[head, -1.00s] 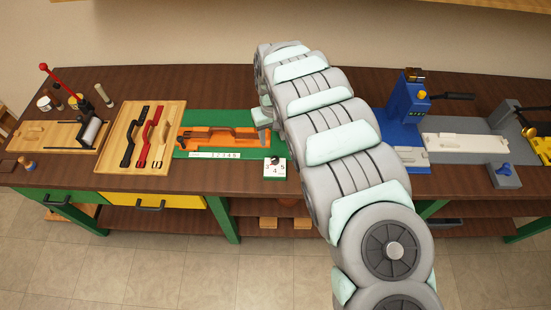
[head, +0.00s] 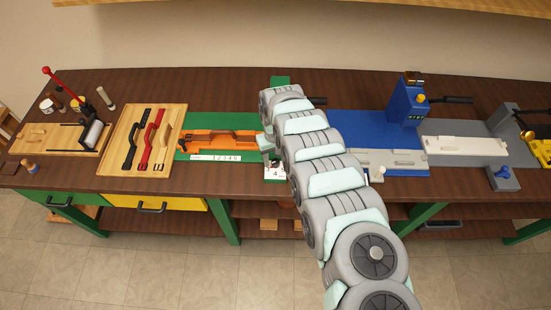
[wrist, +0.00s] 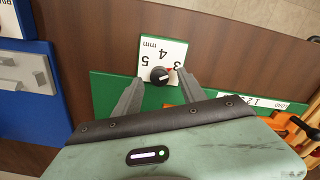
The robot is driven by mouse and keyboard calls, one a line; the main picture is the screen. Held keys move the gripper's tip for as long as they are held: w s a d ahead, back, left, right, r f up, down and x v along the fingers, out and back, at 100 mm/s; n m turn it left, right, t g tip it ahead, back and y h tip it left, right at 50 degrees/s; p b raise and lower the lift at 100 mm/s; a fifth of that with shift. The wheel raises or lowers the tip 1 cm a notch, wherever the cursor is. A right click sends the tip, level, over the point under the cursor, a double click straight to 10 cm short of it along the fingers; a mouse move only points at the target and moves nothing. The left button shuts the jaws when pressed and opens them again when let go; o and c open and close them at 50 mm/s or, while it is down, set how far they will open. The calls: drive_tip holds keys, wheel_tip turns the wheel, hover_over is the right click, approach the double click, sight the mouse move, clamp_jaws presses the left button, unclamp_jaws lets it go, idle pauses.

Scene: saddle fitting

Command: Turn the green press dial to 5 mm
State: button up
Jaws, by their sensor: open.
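The dial is a black knob (wrist: 159,76) on a white plate (wrist: 150,52) marked 3, 4, 5 and mm, upside down in the wrist view. A red mark on the knob points toward the 3. My gripper (wrist: 161,78) is open, with its fingertips on either side of the knob; contact cannot be told. In the head view the plate (head: 276,174) is partly hidden under my gripper (head: 268,152), and the knob is hidden. The plate is at the front right end of the green base (head: 222,121).
An orange fixture (head: 205,137) and a numbered white strip (head: 212,157) lie left of the dial. A blue press (head: 407,103) on a blue base stands right. A wooden tray (head: 120,157) with several handles is farther left. My arm covers the bench's middle.

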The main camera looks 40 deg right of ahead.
drive_tip(key=shift+s+f, duration=0.1)
drive_tip(key=shift+f, duration=0.5)
clamp_jaws()
idle(0.3)
